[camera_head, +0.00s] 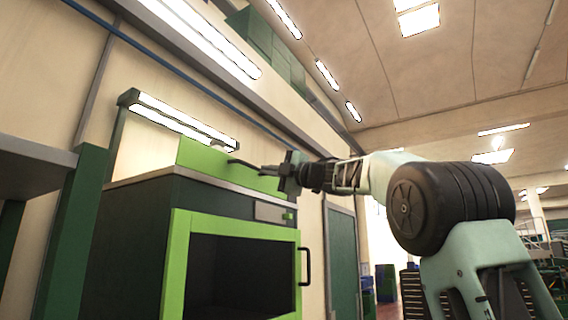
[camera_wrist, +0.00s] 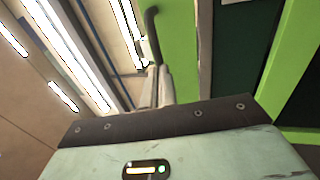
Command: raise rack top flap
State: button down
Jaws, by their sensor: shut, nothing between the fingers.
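The rack (camera_head: 140,225) is a dark green cabinet with a light green framed front door. Its top flap (camera_head: 203,156) is a light green panel showing above the grey top edge; it also shows in the wrist view (camera_wrist: 182,40). A dark bent handle (camera_head: 240,162) projects from the flap and shows in the wrist view (camera_wrist: 151,22). My gripper (camera_head: 268,171) is shut and empty at the handle's near end. In the wrist view its fingers (camera_wrist: 160,86) lie just below the handle; whether they touch it I cannot tell.
The front door (camera_head: 178,265) has a dark window and a black handle (camera_head: 306,266) at its right. A lamp (camera_head: 180,118) hangs above and behind the rack. A grey shelf (camera_head: 35,150) with a green post stands at left. Open floor lies far right.

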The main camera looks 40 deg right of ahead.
jog(key=shift+w+a+r, duration=0.15)
jog(key=shift+w+a, duration=0.05)
jog(key=shift+w, duration=0.45)
jog(key=shift+r, duration=0.1)
jog(key=shift+w+a+r+p, duration=0.2)
jog(key=shift+w+r+p, duration=0.15)
jog(key=shift+r+p, duration=0.35)
jog(key=shift+f, duration=0.15)
jog(key=shift+f, duration=0.1)
